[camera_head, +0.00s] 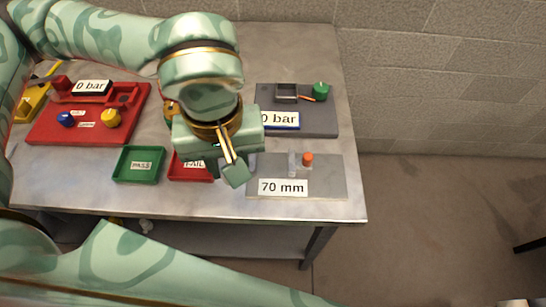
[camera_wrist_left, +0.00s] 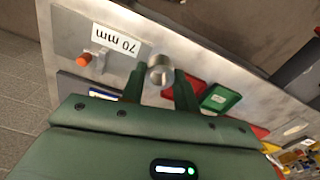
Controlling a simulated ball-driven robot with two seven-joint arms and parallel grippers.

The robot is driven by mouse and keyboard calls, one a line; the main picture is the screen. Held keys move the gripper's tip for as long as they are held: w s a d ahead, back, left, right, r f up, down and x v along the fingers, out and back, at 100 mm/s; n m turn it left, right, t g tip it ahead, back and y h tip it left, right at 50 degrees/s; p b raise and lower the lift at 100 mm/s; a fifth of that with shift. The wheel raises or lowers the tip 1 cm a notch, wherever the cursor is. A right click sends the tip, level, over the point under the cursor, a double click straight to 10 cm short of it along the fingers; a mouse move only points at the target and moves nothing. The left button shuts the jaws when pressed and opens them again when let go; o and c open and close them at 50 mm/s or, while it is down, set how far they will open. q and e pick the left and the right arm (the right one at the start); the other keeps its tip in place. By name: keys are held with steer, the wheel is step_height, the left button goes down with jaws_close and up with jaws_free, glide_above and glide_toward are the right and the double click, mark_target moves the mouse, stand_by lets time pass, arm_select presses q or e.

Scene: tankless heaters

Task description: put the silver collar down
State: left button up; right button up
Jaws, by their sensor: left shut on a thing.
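My left gripper (camera_head: 228,168) is above the front middle of the metal table. In the left wrist view its two green fingers (camera_wrist_left: 160,80) are shut on the silver collar (camera_wrist_left: 160,70), a short ring with its round opening visible. In the head view I cannot make out the collar; the hand and fingers cover that spot. A green tray (camera_head: 118,178) and a red tray (camera_head: 190,179), labelled FAIL, lie left of and under the gripper. A grey plate (camera_head: 325,184) labelled 70 mm lies to its right. My right gripper is out of view.
The 70 mm plate carries an orange knob (camera_head: 308,159) and a small upright piece. Behind it is a dark grey panel (camera_head: 318,125) with a green knob (camera_head: 320,91). A red panel (camera_head: 50,130) lies at the left. The table's front edge is close to the trays.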

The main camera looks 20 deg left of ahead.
mark_target(301, 161)
arm_select(q)
steer(key=w+d+f, duration=0.1)
steer(key=w+f, duration=0.1)
steer(key=w, duration=0.1)
steer(key=w+d+f, duration=0.1)
steer(key=w+f, duration=0.2)
steer(key=w, duration=0.1)
steer(key=w+d+f, duration=0.1)
steer(key=w+f, duration=0.2)
steer(key=shift+w+b, duration=0.2)
steer(key=shift+b, duration=0.2)
steer(key=shift+w+d+f, duration=0.1)
steer(key=shift+w+f, duration=0.1)
steer(key=shift+f, duration=0.05)
steer(key=f, duration=0.2)
steer(key=f+b, duration=0.1)
steer(key=shift+w+f, duration=0.25)
steer(key=shift+f, duration=0.15)
steer(key=shift+r, duration=0.1)
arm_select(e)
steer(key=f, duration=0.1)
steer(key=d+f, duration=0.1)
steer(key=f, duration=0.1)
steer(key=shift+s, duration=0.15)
arm_select(q)
steer(key=o, duration=0.6)
steer(key=shift+o, duration=0.6)
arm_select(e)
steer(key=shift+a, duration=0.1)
